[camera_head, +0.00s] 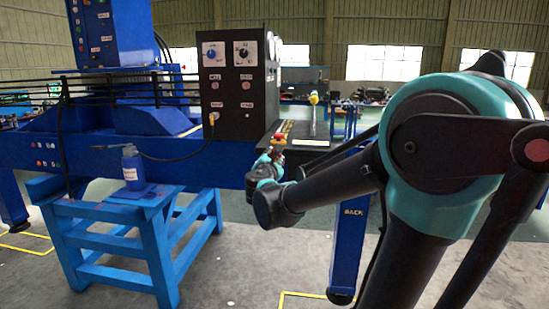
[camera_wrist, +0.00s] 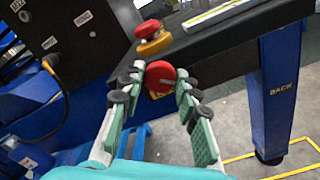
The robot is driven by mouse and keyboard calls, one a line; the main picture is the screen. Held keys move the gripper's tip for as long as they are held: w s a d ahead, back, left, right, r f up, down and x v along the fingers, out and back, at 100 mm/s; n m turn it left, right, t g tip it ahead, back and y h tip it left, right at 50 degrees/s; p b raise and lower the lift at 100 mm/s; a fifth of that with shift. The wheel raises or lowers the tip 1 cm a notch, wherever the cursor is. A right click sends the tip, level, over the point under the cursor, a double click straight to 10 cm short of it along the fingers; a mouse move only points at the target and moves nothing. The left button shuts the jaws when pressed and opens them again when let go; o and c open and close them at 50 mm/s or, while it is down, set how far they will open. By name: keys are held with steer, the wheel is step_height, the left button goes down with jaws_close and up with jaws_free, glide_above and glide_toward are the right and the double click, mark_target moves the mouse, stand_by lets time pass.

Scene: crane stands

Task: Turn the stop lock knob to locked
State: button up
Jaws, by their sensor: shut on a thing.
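A red knob (camera_wrist: 160,76) with yellow below it sits at the front edge of the dark console (camera_wrist: 222,42) in the wrist view. My gripper (camera_wrist: 159,84) is shut on this red knob, with one finger on its left and one on its right. A second red knob on a yellow base (camera_wrist: 151,35) stands just beyond, on the console top, clear of the fingers. In the head view a red and yellow part (camera_head: 279,138) shows just above my gripper (camera_head: 272,156), small. I cannot read the knob's lock marking or its angle.
A black control box (camera_head: 238,85) with knobs and labels stands left of the console, with a yellow-ended cable (camera_wrist: 48,64) plugged in. A lever with a yellow top (camera_head: 313,99) rises behind. A blue bottle (camera_head: 132,166) stands on a blue stand (camera_head: 115,212). A blue leg (camera_wrist: 281,90) is at right.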

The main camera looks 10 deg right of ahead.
steer(key=m, duration=1)
steer(key=shift+m, duration=0.3)
stand_by(0.4)
steer(key=o, duration=1.2)
steer(key=shift+c, duration=0.2)
steer(key=shift+s, duration=0.1)
steer(key=v, duration=1.2)
